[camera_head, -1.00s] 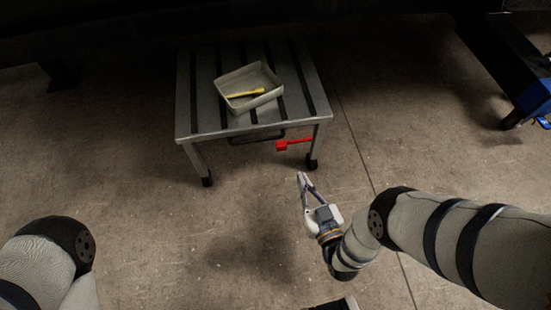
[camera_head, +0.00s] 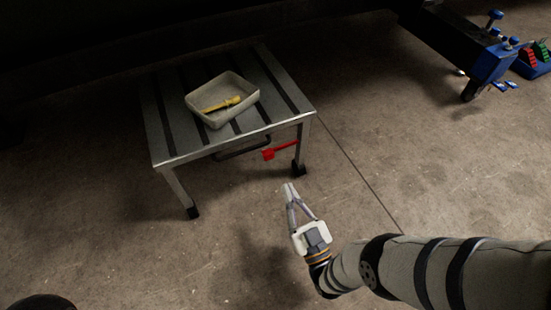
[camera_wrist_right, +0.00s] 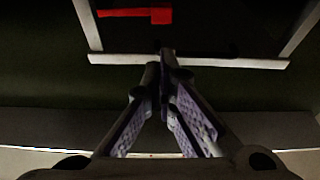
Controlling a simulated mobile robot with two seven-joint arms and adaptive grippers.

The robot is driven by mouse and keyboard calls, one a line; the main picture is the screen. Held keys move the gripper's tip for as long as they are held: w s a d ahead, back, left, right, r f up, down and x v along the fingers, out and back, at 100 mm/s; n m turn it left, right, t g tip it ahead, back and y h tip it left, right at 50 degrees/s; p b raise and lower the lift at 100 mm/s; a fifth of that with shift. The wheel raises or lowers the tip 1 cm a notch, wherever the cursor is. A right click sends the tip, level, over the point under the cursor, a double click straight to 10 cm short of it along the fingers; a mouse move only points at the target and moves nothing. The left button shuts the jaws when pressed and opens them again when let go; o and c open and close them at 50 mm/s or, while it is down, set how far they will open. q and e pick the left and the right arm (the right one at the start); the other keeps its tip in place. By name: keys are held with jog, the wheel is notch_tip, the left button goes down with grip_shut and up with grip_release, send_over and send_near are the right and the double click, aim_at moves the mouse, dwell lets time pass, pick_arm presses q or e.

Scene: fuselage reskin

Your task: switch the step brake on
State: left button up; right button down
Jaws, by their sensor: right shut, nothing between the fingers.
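The step (camera_head: 224,138) is a low metal platform with dark strips across its top, standing on legs with dark feet. A red brake lever (camera_head: 280,150) sticks out under its front edge, near the front right leg. It also shows red in the right wrist view (camera_wrist_right: 136,14), at the top. My right gripper (camera_head: 289,186) is shut and empty, in front of and below the lever in the head view, apart from it. Its fingertips (camera_wrist_right: 162,56) meet in the right wrist view. My left gripper is not in view.
A pale tray (camera_head: 246,103) with a yellow tool (camera_head: 222,104) in it sits on the step. A dark handle bar (camera_head: 242,148) hangs under the front edge. A blue wheeled unit (camera_head: 490,62) stands at the upper right. The floor around my right gripper is clear.

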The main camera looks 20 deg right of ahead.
pick_arm(q)
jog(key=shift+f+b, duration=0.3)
jog(key=shift+b, duration=0.05)
pick_arm(e)
jog(key=x, duration=1)
jog(key=shift+s, duration=0.1)
